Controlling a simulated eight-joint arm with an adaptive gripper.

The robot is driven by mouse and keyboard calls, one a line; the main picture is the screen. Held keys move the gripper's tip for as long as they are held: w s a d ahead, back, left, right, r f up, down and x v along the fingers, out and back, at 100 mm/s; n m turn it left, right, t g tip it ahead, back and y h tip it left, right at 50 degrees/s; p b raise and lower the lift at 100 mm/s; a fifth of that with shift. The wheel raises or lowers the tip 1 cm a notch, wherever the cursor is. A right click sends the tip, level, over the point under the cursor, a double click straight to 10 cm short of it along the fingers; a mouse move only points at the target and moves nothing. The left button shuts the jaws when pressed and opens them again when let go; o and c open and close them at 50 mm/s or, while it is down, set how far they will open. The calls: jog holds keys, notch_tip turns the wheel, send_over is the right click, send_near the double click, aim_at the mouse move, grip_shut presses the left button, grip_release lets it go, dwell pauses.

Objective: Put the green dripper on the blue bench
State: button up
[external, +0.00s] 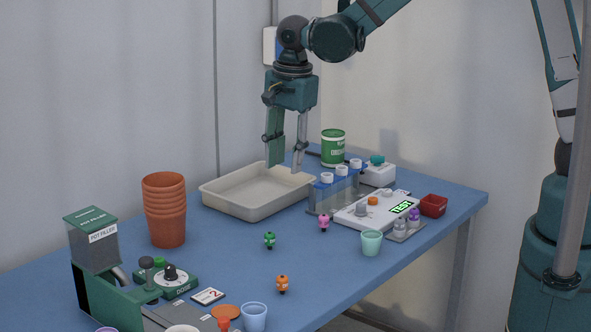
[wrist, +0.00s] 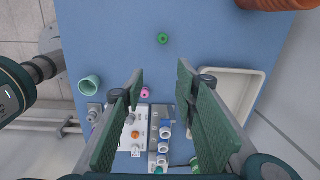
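The green dripper (external: 269,240) is a small figure-like piece on the blue bench (external: 330,270), in front of the cream tray. In the wrist view the green dripper (wrist: 163,39) lies beyond my fingertips, near the top middle, on the bare blue bench (wrist: 110,35). My gripper (external: 288,168) is open and empty, raised above the cream tray's back right part in the external view. In the wrist view my gripper (wrist: 158,75) shows two green-padded fingers spread apart, with nothing between the tips.
A pink dripper (external: 324,223) and an orange dripper (external: 282,284) stand nearby. The cream tray (external: 222,207), stacked terracotta pots (external: 165,225), tube rack (external: 318,199), scale (external: 352,217) and mint cup (external: 371,243) surround the middle. Bare bench lies around the green dripper.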

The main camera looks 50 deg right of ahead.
jog(key=s+d+r+n+t, duration=0.3)
jog(key=s+d+r+n, duration=0.6)
jog(key=s+d+r, duration=0.4)
jog(key=s+d+r+n+t, duration=0.2)
jog(key=s+d+n, duration=0.6)
jog(key=s, duration=0.4)
jog(key=shift+s+d+r+t, duration=0.25)
jog(key=shift+d+t, duration=0.2)
jog(key=shift+t, duration=0.25)
